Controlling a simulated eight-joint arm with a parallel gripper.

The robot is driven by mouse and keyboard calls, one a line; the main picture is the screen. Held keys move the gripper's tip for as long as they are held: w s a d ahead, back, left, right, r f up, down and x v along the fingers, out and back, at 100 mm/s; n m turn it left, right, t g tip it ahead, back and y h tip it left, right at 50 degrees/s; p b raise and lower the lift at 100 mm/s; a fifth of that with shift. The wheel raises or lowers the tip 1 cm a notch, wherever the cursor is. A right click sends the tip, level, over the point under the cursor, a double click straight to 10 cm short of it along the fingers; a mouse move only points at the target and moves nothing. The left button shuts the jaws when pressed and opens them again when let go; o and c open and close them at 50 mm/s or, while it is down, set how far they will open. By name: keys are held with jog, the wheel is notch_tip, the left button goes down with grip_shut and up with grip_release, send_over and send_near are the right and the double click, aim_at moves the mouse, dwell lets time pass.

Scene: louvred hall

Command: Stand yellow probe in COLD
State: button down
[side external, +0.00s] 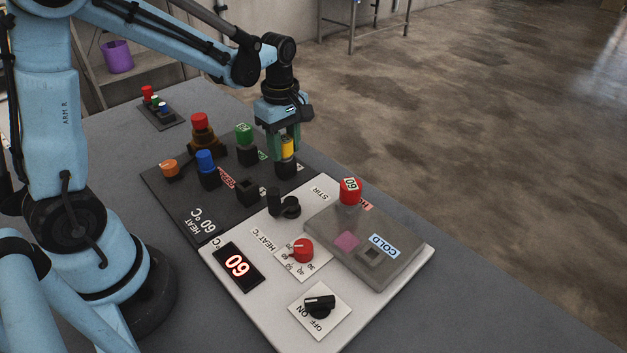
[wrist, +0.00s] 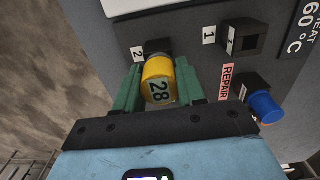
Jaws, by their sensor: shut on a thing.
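The yellow probe (side external: 287,148), its cap marked 28 in the wrist view (wrist: 158,84), is between the green fingers of my gripper (side external: 285,143). My gripper is shut on it, over the black holder (side external: 285,169) by label 2 on the dark board. Whether the probe's lower end is still inside that holder is hidden. The COLD label (side external: 383,245) is on the grey translucent block (side external: 325,232) at the right of the white panel. A red probe (side external: 350,190) marked 60 stands at the block's far end.
Green (side external: 244,134), blue (side external: 206,160), orange (side external: 169,168) and red-topped (side external: 199,121) pieces stand on the dark board. An empty black holder (side external: 247,190) is near its front. A black knob (side external: 284,204) and red dial (side external: 301,251) rise from the white panel.

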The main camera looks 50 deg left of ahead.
jog(key=shift+r, duration=0.1)
jog(key=shift+r, duration=4.7)
jog(key=d+m, duration=0.3)
jog(key=d, duration=1)
jog(key=r+m, duration=0.2)
jog(key=m, duration=0.1)
send_over(370, 262)
jog(key=w, duration=0.2)
notch_tip(370, 262, down, 7)
jog(key=shift+s+a, duration=0.25)
jog(key=shift+a, duration=0.15)
jog(key=shift+f, duration=0.3)
